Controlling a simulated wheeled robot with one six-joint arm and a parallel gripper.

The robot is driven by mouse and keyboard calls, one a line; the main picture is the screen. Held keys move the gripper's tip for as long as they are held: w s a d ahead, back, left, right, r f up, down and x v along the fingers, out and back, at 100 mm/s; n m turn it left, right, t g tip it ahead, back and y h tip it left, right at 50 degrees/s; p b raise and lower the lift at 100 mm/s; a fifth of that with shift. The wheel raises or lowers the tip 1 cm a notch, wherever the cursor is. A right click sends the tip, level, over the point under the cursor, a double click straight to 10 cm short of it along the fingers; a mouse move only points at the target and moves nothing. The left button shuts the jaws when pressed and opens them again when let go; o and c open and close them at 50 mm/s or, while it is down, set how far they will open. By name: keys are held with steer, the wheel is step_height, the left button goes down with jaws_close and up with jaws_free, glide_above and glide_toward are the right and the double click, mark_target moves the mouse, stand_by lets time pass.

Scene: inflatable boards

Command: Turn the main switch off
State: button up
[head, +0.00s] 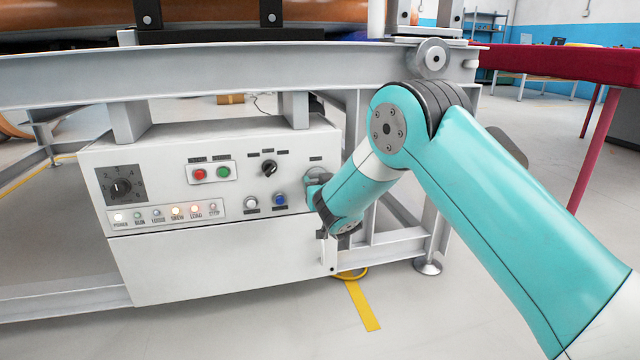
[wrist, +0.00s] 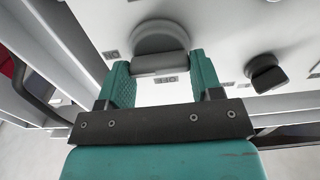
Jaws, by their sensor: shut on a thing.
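The main switch (wrist: 160,38) is a grey round knob with a bar handle on the white panel of the control box. In the wrist view my gripper (wrist: 159,63) has its two teal fingers at either end of the bar, shut on it. The bar lies crosswise between the fingers. A small label reading OFF, upside down, shows just below the bar, and another small label sits to its left. In the head view my gripper (head: 317,184) is at the panel's right end and hides most of the switch.
The control box (head: 220,268) hangs under a grey steel frame (head: 200,75). Left of my gripper are a black selector (head: 269,168), red (head: 199,174) and green buttons, white and blue buttons, a dial (head: 121,187) and a row of lamps, some lit. A frame leg stands close on the right.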

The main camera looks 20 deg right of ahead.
steer(key=shift+n, duration=0.3)
steer(key=n+p, duration=0.1)
steer(key=n, duration=0.1)
steer(key=n+p, duration=0.1)
steer(key=p, duration=0.1)
steer(key=shift+a+r+n+p, duration=0.15)
steer(key=shift+n+p, duration=0.15)
steer(key=shift+n, duration=0.1)
steer(key=n+p, duration=0.3)
steer(key=n, duration=0.1)
steer(key=shift+a+n+p, duration=0.1)
steer(key=shift+n+p, duration=0.2)
steer(key=shift+f+n+p, duration=0.2)
steer(key=shift+n+p, duration=1.35)
steer(key=shift+n, duration=0.6)
steer(key=shift+f+n+p, duration=0.15)
steer(key=shift+n+p, duration=1.35)
steer(key=shift+n, duration=0.65)
steer(key=shift+a+f, duration=0.1)
steer(key=o, duration=0.9)
steer(key=shift+s, duration=0.1)
